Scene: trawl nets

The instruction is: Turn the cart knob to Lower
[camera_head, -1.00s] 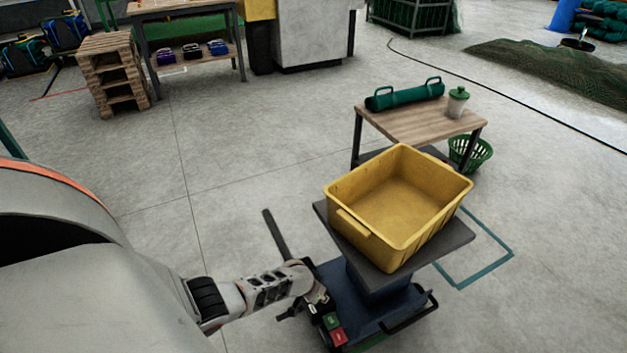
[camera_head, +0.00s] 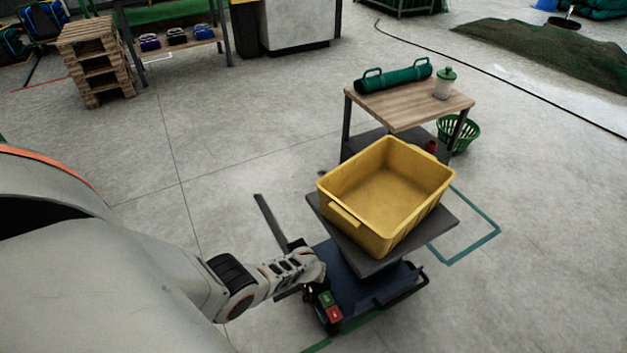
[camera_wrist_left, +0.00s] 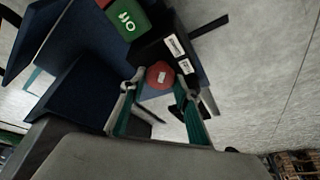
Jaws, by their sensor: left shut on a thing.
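The cart (camera_head: 352,272) is a dark blue lift cart with a dark top platform (camera_head: 447,224). A red round knob (camera_wrist_left: 160,75) with a small white mark sits by its black control panel (camera_wrist_left: 150,52). My left gripper (camera_wrist_left: 157,90) has one finger on each side of the knob and is shut on it. In the head view my left gripper (camera_head: 313,275) is at the near left corner of the cart, and the knob is hidden. Two white labels (camera_wrist_left: 178,56) are on the panel; their text is too small to read surely. My right gripper is not in view.
A yellow crate (camera_head: 345,215), empty, stands on the cart platform. A green button (camera_head: 325,299) and a red button (camera_head: 334,314) are near my gripper. A wooden-topped table (camera_head: 405,105) stands behind the cart.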

